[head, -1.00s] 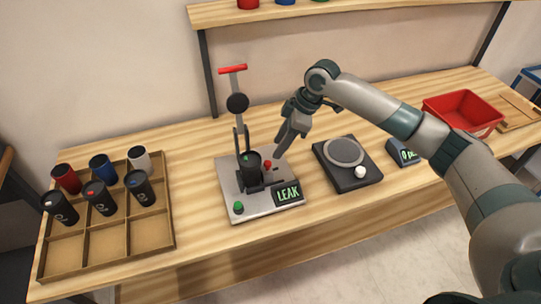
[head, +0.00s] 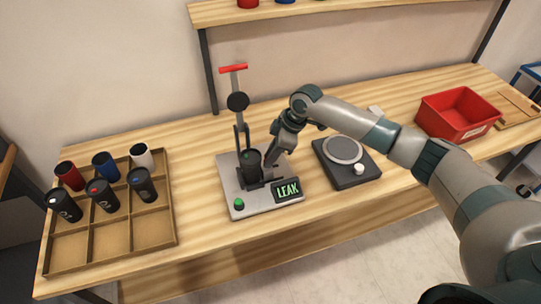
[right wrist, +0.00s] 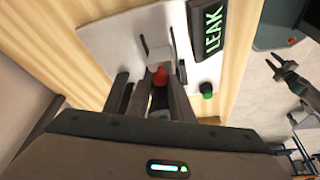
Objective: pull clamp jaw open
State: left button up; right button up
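The clamp fixture has a grey base plate (head: 232,203), a tall lever with a red handle (head: 233,68) standing upright, and a dark cup (head: 249,163) upright in its holder. A red knob (right wrist: 160,75) on the clamp jaw shows in the right wrist view. My right gripper (right wrist: 150,88) is over the jaw, its fingers apart on either side of the knob; contact cannot be told. In the head view my right gripper (head: 271,160) hides the knob. My left gripper (right wrist: 274,64) shows small at the right wrist view's right side, fingers apart and empty, away from the fixture.
A LEAK display (head: 287,190) and green button (head: 239,203) are on the plate. A scale (head: 352,177) stands close on the right, a red bin (head: 459,116) farther right. A wooden tray (head: 110,240) with several cups is at left. Bare table lies between tray and fixture.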

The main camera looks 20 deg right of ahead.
grip_shut()
jog(key=shift+d, duration=0.85)
jog(key=o, duration=0.6)
grip_release()
jog(key=shift+d, duration=0.1)
jog(key=shift+r, duration=0.1)
jog(key=b+v, duration=0.4)
jog(key=v, duration=1.3)
jog(key=shift+d+r, duration=0.1)
jog(key=shift+r, duration=0.05)
jog(key=shift+s, duration=0.1)
